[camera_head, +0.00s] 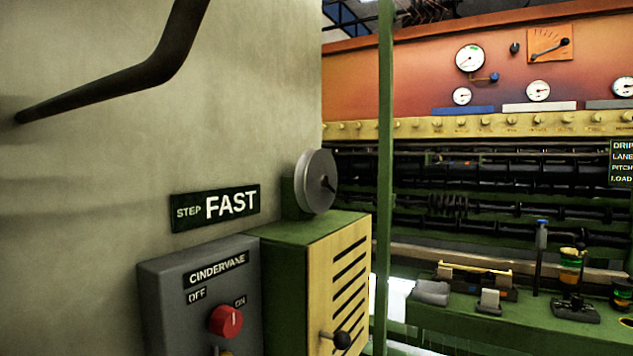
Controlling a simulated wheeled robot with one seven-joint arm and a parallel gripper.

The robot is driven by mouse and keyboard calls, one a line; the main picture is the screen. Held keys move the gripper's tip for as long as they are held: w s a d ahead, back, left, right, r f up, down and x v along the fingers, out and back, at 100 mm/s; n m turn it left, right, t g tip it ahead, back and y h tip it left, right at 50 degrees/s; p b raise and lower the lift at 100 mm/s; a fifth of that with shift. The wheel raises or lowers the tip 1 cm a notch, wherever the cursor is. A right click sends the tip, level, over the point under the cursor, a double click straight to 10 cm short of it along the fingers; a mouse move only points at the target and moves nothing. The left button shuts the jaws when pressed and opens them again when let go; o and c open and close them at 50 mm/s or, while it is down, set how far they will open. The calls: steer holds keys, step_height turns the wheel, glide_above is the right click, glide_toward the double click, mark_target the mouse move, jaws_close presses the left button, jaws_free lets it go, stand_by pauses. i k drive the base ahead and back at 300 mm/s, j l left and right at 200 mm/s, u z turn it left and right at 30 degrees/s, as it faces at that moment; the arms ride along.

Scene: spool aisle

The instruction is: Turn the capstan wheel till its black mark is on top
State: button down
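A grey round wheel (313,181), which looks like the capstan wheel, is mounted on a green block beside the pale wall. It is seen at a steep angle, with its face turned to the right. A small dark feature shows right of the middle of its face, not at the top. I cannot tell whether this is the black mark or a handle. My gripper is not in view.
Below the wheel stands a green cabinet with a yellow slatted door (338,290) and black knob. A grey CINDERVANE switch box (190,290) with a red knob is left of it. A green post (385,150) rises to the right. A dark bent bar (150,72) crosses upper left.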

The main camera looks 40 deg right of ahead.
mark_target(315, 174)
steer(key=j+z, duration=0.1)
steer(key=z, duration=1.25)
steer(key=k+j+z, duration=0.3)
steer(key=j, duration=0.3)
steer(key=k, duration=0.1)
